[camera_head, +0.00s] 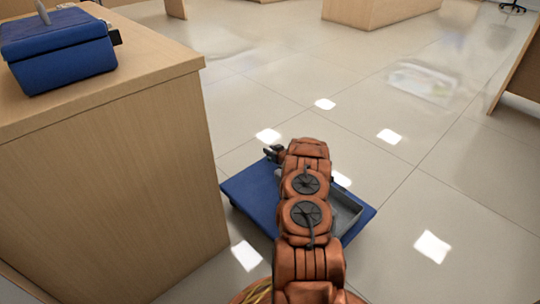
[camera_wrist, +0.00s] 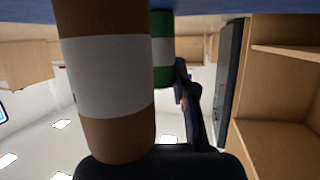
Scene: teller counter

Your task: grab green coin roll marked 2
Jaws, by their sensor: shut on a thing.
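The green coin roll (camera_wrist: 163,72), with a white band, stands on end against the blue surface at the top of the wrist view. A large brown roll (camera_wrist: 108,85) with a white band is nearer the camera and hides its left part. No number is legible on either roll. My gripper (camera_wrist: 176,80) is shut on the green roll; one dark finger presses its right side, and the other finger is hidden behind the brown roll.
A blue cart (camera_head: 245,193) with a grey tray (camera_head: 346,212) sits on the floor under my arm. A wooden counter (camera_head: 110,170) stands close on the left, with a blue box (camera_head: 62,55) on top. Open tiled floor (camera_head: 450,190) lies to the right.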

